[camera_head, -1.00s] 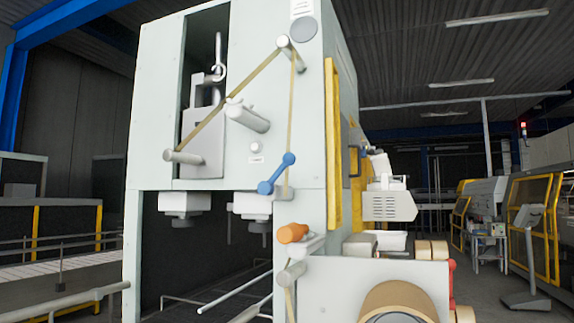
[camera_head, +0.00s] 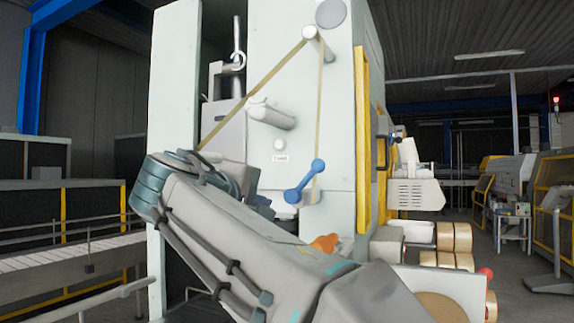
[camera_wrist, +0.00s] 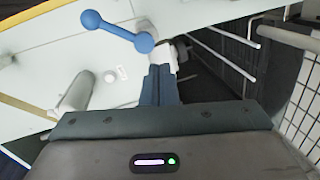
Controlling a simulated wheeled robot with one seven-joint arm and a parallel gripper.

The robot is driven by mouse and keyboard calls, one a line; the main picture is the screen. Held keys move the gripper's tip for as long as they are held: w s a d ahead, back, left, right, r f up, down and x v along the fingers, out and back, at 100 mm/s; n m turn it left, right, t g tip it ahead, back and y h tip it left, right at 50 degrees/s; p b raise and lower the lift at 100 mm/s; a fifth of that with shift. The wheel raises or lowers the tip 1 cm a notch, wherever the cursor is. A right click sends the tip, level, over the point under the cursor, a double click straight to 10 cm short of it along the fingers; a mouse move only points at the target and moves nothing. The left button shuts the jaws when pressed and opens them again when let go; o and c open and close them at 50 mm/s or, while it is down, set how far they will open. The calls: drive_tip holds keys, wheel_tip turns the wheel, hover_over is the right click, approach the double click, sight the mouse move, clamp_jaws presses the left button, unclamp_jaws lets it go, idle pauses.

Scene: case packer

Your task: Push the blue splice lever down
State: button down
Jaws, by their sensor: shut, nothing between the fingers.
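The blue splice lever (camera_head: 304,181) is a short bar with a round knob at each end, on the front of the pale machine. It slants from upper right to lower left in the head view. In the wrist view the lever (camera_wrist: 117,31) lies just beyond my fingertips. My gripper (camera_wrist: 160,72) is shut and empty, its two dark blue fingers side by side. The fingertips are close below the lever's right-hand knob in that picture; I cannot tell whether they touch it. In the head view my arm covers most of the gripper, at the lever's lower left.
A tan web (camera_head: 255,95) runs over rollers (camera_head: 271,112) above the lever. An orange knob (camera_head: 324,242) shows partly behind my arm. A yellow guard (camera_head: 361,145) stands at the machine's right edge. Thin white rods (camera_wrist: 225,35) and wire mesh lie right in the wrist view.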

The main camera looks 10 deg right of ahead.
sight(307, 180)
wheel_tip(307, 180, up, 8)
drive_tip(key=a+t+h, duration=0.1)
drive_tip(key=a+h, duration=0.1)
drive_tip(key=w+d+p, duration=0.4)
drive_tip(key=w+d, duration=0.1)
drive_tip(key=d, duration=0.5)
drive_tip(key=shift+w+d+f+m, duration=0.15)
drive_tip(key=shift+w+f+m, duration=0.1)
drive_tip(key=shift+f+m, duration=0.15)
